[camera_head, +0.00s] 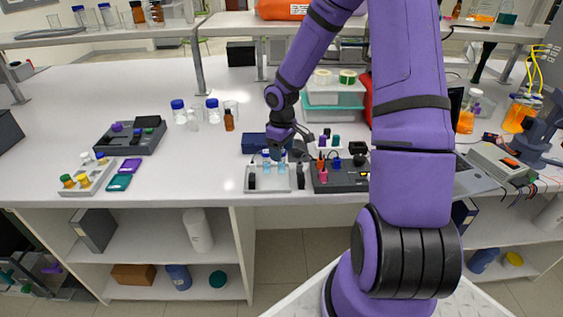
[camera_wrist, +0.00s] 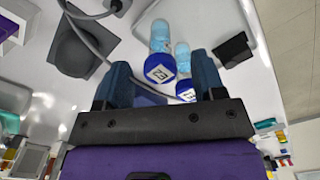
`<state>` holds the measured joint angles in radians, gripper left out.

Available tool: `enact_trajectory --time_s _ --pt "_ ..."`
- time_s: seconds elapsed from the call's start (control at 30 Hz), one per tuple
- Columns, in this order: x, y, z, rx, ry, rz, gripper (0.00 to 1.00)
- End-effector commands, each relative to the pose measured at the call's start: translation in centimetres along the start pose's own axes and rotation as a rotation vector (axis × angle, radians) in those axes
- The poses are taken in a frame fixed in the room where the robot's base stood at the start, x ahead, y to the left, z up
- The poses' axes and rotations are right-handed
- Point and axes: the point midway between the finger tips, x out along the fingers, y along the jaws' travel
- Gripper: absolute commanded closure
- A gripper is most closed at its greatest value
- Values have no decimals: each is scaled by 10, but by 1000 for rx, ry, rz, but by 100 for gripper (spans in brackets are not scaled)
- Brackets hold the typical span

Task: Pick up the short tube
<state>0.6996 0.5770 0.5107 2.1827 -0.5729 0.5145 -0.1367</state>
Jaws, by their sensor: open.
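Two light-blue tubes with dark blue caps stand side by side in a pale grey rig (camera_head: 267,184) near the front of the bench. In the wrist view, the left tube (camera_wrist: 160,36) looks larger and its cap carries a square marking. The right tube (camera_wrist: 182,52) looks smaller, its cap lower in the picture. I cannot tell for sure which is the short tube. My gripper (camera_wrist: 163,72) is open, its two blue fingers on either side of the tubes' caps in this view, holding nothing.
A dark rack (camera_head: 340,178) with small coloured parts stands right of the rig. A dark blue box (camera_head: 252,143) lies behind it. A teal-and-white container (camera_head: 335,108) stands further back. A dark tray (camera_head: 130,138) sits at the left.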

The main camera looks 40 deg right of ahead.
Motion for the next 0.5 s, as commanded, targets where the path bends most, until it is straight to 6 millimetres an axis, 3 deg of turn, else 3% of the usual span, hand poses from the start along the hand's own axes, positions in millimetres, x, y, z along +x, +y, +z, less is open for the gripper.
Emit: enact_trajectory --time_s 0.2,0.43,0.47,0.5 --pt "21 0 0 -1 0 0 37" --pt "22 0 0 0 1 1 37" --pt "22 0 0 0 1 1 39" --pt "22 0 0 0 1 1 48"
